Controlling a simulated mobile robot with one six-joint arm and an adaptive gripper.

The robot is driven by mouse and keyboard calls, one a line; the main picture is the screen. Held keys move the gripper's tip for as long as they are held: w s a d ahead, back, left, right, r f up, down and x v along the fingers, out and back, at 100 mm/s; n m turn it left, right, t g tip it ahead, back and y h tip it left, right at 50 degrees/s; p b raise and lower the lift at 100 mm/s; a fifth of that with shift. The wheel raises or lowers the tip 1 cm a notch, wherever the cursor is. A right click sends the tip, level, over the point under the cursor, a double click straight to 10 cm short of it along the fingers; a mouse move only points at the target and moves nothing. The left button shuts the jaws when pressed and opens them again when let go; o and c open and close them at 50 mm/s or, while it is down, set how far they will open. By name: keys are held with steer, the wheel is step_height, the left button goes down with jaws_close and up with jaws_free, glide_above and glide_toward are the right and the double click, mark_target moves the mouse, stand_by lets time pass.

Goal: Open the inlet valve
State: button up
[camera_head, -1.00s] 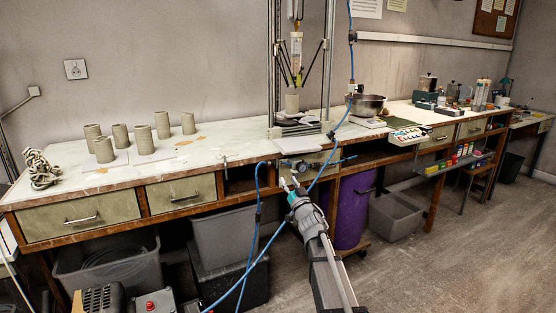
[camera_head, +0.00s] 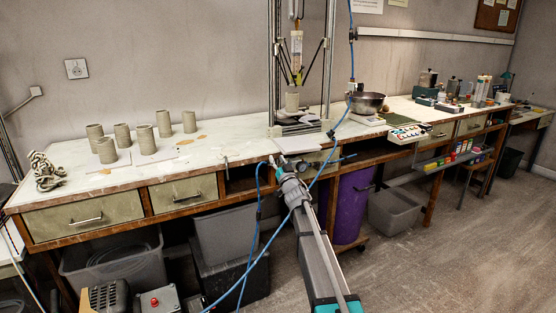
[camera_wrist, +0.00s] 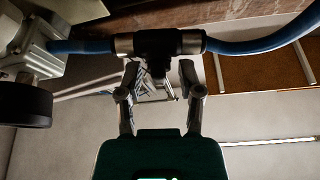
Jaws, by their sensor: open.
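What looks like the inlet valve (camera_wrist: 158,43) is a dark inline body with silver collars on a blue hose, at the top of the wrist view. A short dark part of it points down toward the space between my fingers. My gripper (camera_wrist: 160,80) is open, with one finger to each side of that part; I cannot tell whether either finger touches it. In the head view my gripper (camera_head: 276,162) is at the bench's front edge, below the frame with the clay extruder. There my gripper and arm partly hide the valve fittings.
A metal unit with a round black part (camera_wrist: 25,104) sits left of the valve in the wrist view. A blue hose (camera_head: 262,245) hangs across my arm. The worktop (camera_head: 80,190) carries several clay cylinders. A purple bin (camera_head: 352,205) stands under the bench.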

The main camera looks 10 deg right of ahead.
jaws_close()
steer(key=shift+n, duration=0.3)
steer(key=n+y, duration=0.2)
steer(key=shift+n+g, duration=0.3)
steer(key=shift+n, duration=0.1)
steer(key=shift+a+n+g+y, duration=0.2)
steer(key=shift+n+g+y, duration=0.6)
steer(key=shift+n+y, duration=1.15)
steer(key=shift+n+h, duration=0.25)
jaws_free()
